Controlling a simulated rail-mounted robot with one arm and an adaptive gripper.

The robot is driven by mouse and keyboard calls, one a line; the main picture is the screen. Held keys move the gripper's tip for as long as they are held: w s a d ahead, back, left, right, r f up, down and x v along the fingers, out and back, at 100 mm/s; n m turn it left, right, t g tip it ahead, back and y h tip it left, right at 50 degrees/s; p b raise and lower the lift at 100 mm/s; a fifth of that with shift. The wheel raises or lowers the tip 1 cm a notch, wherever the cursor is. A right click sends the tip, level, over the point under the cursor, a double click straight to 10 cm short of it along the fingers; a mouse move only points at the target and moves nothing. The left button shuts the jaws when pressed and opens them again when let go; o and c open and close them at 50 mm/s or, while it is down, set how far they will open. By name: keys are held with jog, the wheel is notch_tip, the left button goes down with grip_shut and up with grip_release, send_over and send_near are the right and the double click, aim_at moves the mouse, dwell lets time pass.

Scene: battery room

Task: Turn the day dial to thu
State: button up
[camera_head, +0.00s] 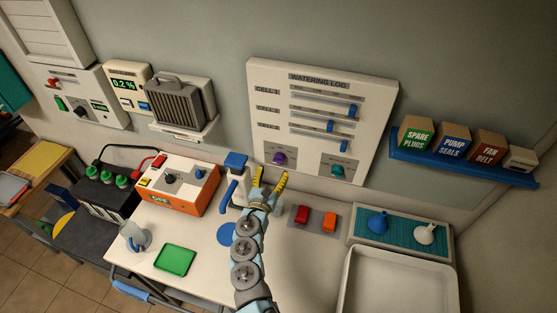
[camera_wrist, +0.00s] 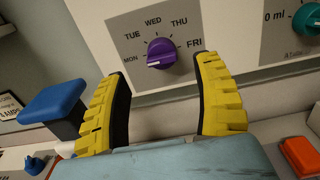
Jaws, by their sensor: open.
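The purple day dial (camera_head: 279,158) is at the lower left of the white watering log board (camera_head: 262,100). In the wrist view the dial (camera_wrist: 160,53) sits under an arc of labels: MON, TUE, WED, THU, FRI. A pale mark shows on its lower left side, nearest MON; its exact pointing is hard to read. THU (camera_wrist: 179,22) is up and right of the dial. My gripper (camera_head: 271,174) is open and empty, just below the dial in the head view. In the wrist view its yellow fingers (camera_wrist: 163,75) stand left and right of the dial, apparently short of it.
A teal knob (camera_wrist: 307,18) is on the board to the right. A blue-topped bottle (camera_head: 236,162) stands close left of my gripper. Red and orange blocks (camera_head: 303,214) lie to the right below. The orange tester (camera_head: 178,186) stands further left.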

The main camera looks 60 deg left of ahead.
aim_at(278, 162)
jog(key=x, duration=0.4)
jog(key=shift+w+f+b, duration=0.1)
jog(key=shift+f+b, duration=0.05)
jog(key=shift+b, duration=0.25)
jog(key=shift+w+a, duration=0.45)
jog(key=shift+a, duration=0.1)
jog(key=shift+w+a+b, duration=0.3)
jog(key=shift+w+a, duration=0.05)
jog(key=shift+c, duration=0.3)
jog(key=c, duration=1.1)
